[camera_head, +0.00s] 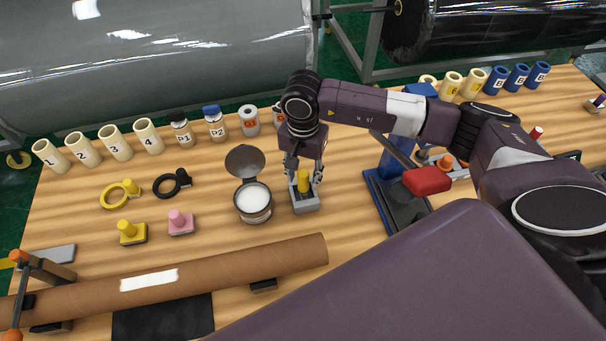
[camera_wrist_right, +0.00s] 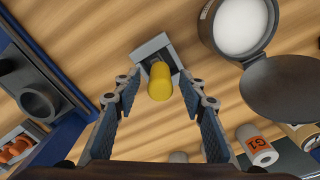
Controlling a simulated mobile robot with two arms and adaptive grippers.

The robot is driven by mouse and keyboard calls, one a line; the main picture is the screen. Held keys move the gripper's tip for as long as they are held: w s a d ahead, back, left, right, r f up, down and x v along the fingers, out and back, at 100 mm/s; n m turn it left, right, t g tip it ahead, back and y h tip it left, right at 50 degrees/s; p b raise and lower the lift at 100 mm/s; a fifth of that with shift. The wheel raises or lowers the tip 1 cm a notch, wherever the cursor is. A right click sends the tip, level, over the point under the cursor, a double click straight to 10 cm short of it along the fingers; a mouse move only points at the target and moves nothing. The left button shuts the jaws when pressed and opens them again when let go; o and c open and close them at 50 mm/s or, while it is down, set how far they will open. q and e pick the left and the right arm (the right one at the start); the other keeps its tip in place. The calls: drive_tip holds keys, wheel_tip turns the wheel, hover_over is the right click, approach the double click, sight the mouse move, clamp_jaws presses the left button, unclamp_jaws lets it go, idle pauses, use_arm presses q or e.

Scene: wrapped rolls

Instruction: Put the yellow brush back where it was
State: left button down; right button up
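A yellow handle, which looks like the yellow brush (camera_head: 304,181), stands upright in a small grey holder (camera_head: 306,207) right of the open can. It also shows in the right wrist view (camera_wrist_right: 160,82), with the holder (camera_wrist_right: 151,46) beyond it. My right gripper (camera_head: 304,180) points down over it. Its fingers (camera_wrist_right: 161,88) are open on either side of the handle, with gaps visible in the right wrist view. The brush's lower end is hidden in the holder. Another yellow-handled piece (camera_head: 130,231) stands at left, near a pink one (camera_head: 180,221). My left gripper is not in view.
The open can (camera_head: 253,204) of white material, lid raised, stands close left of the holder. A blue and black press with a red handle (camera_head: 427,180) stands to the right. A long cardboard tube (camera_head: 220,272) lies in front. Numbered cores (camera_head: 117,143) line the back.

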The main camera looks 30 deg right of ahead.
wheel_tip(320, 180, up, 12)
drive_tip(key=b, duration=0.5)
drive_tip(key=shift+r, duration=0.1)
